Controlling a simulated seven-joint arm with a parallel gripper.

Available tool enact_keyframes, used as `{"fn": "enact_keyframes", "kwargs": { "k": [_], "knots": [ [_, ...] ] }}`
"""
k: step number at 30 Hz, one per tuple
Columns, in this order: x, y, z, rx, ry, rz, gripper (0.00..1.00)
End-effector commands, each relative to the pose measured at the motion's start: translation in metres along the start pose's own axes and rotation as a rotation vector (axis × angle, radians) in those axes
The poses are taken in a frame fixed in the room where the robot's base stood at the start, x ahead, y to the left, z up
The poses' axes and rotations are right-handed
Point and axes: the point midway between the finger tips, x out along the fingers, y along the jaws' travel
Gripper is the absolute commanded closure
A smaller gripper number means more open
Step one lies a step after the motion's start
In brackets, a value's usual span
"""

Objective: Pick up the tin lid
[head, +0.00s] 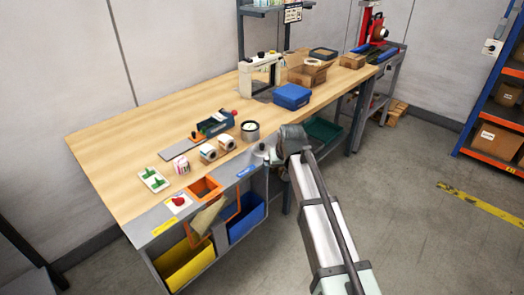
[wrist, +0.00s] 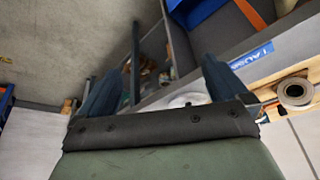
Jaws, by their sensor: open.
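The tin lid looks like a pale round disc (wrist: 187,100) in the wrist view, on the grey front strip of the bench. The edge of my gripper's body hides part of it. In the head view a small pale, knobbed shape (head: 262,151) at the bench's front edge seems to be the lid. My gripper (wrist: 160,88) is open, its two dark blue fingers spread apart, with the disc showing between them, nearer the right finger. In the head view my gripper (head: 276,154) is at the bench's front edge, just right of that shape; its fingers are hard to make out.
An open round tin (head: 250,132) and label rolls (head: 208,152) stand behind on the wooden bench (head: 130,130). A blue box (head: 292,96) stands further right. Blue (head: 247,217) and yellow (head: 187,264) bins hang below the front edge.

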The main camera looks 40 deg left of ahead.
Motion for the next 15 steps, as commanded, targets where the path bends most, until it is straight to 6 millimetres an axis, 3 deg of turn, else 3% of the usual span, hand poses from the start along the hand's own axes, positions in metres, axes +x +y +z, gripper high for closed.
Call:
{"fn": "enact_keyframes", "kwargs": {
  "k": [1, 9, 15],
  "knots": [
    [-0.014, -0.008, -0.026, -0.014, 0.021, -0.006, 0.0],
    [-0.078, -0.024, -0.12, -0.072, 0.084, -0.029, 0.0],
    [-0.071, -0.028, -0.147, -0.134, 0.045, -0.051, 0.0]
  ]
}}
